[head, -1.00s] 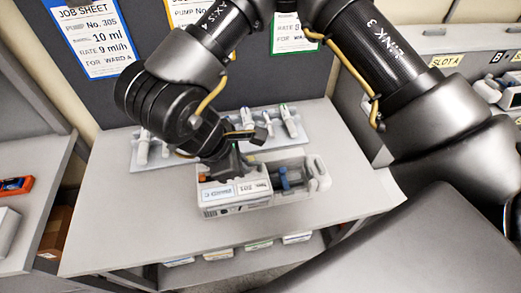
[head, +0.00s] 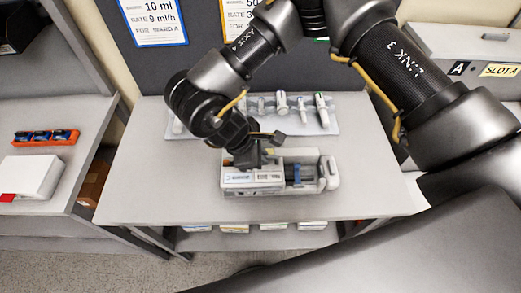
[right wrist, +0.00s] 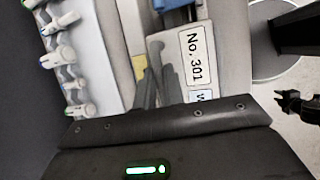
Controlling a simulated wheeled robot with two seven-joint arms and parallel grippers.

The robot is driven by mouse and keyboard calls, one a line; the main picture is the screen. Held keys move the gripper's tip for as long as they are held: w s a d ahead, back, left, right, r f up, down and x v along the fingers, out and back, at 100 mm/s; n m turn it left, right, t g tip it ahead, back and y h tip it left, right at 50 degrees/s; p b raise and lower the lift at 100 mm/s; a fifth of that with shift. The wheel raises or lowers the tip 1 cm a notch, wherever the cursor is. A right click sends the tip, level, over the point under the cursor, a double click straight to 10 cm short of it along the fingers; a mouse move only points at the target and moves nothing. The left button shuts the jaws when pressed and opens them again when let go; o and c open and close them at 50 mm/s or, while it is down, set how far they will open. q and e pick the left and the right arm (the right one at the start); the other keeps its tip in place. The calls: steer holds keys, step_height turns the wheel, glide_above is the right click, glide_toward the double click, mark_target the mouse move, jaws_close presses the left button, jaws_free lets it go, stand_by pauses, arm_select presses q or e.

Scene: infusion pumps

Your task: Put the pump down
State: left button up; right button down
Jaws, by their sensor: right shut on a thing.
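The pump (head: 238,189) is a pale grey box with a label on its front and a blue part in its open right section. It is at the middle of the grey table (head: 150,190), near the front edge. I cannot tell whether its base touches the table. My right gripper (head: 248,162) is shut on the pump's top left part from above. In the right wrist view the fingers (right wrist: 160,88) are close together at the pump (right wrist: 228,60), beside its "No. 301" label. My left gripper does not show in the head view.
A pale tray (head: 333,128) with several syringes lies behind the pump. An orange rack (head: 45,140) and a white box (head: 30,175) sit on the left shelf. A "SLOT A" sign (head: 500,70) marks the right unit. Table left of the pump is clear.

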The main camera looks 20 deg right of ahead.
steer(key=c, duration=1.5)
jaws_free()
steer(key=b+v, duration=0.2)
steer(key=v, duration=1)
steer(key=shift+d, duration=0.15)
